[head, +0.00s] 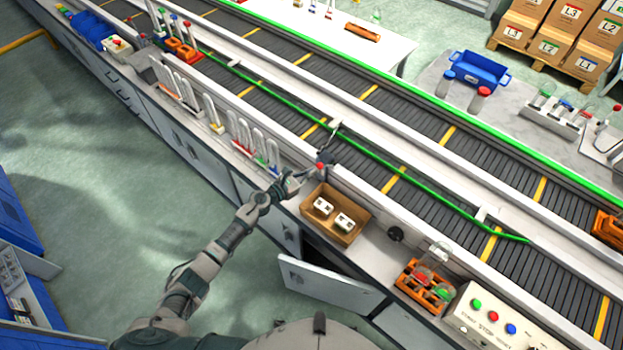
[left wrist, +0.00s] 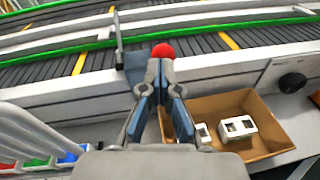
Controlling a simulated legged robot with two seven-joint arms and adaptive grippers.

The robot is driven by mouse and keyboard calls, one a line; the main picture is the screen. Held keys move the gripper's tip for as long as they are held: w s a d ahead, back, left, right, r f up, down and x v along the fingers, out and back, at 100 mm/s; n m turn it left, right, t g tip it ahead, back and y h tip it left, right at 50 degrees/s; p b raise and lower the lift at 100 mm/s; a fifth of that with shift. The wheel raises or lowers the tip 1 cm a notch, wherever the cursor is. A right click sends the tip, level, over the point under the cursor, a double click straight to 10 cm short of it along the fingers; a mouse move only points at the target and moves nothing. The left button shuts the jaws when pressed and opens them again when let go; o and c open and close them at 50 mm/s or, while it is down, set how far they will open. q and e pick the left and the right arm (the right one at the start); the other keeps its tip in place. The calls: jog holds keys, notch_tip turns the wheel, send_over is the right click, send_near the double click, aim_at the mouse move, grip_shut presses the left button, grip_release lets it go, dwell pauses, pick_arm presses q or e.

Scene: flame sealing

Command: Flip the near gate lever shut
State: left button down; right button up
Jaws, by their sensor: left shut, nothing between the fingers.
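The near gate lever shows as a red ball knob (head: 320,166) at the near conveyor rail, just past my left gripper. In the left wrist view the red knob (left wrist: 163,51) sits directly beyond the fingertips. The fingers hide the lower part of the lever, and I cannot tell whether they touch it. A grey gate plate (left wrist: 136,66) stands beside the knob, with a thin post rising toward the green guide rail. My left gripper (head: 308,173) is shut and empty, and its fingers also show in the left wrist view (left wrist: 160,78). My right gripper is not in view.
A cardboard box (head: 330,228) with two white parts stands close to the right of my left gripper. Racks of tubes (head: 240,135) line the bench on the left. An open cabinet door (head: 325,288) juts out below. The conveyor (head: 420,205) runs beyond the lever.

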aim_at(318, 167)
pick_arm(q)
jog(key=r, duration=0.1)
jog(key=w+d+r, duration=0.1)
jog(key=d+r, duration=0.1)
jog(key=shift+w+d+r, duration=0.15)
jog(key=shift+w+d, duration=0.05)
jog(key=shift+w, duration=0.05)
jog(key=w+d+r, duration=0.1)
jog(key=w, duration=0.1)
jog(key=w+d+r, duration=0.1)
jog(key=w+r, duration=0.1)
jog(key=shift+d+r+b, duration=0.2)
jog(key=shift+r+b, duration=0.05)
jog(key=shift+b, duration=0.1)
jog(key=shift+w+f, duration=0.1)
jog(key=shift+w, duration=0.1)
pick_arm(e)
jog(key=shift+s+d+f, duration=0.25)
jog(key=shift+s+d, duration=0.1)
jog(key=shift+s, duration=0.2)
pick_arm(q)
jog(key=shift+a+f, duration=0.1)
jog(key=shift+a, duration=0.05)
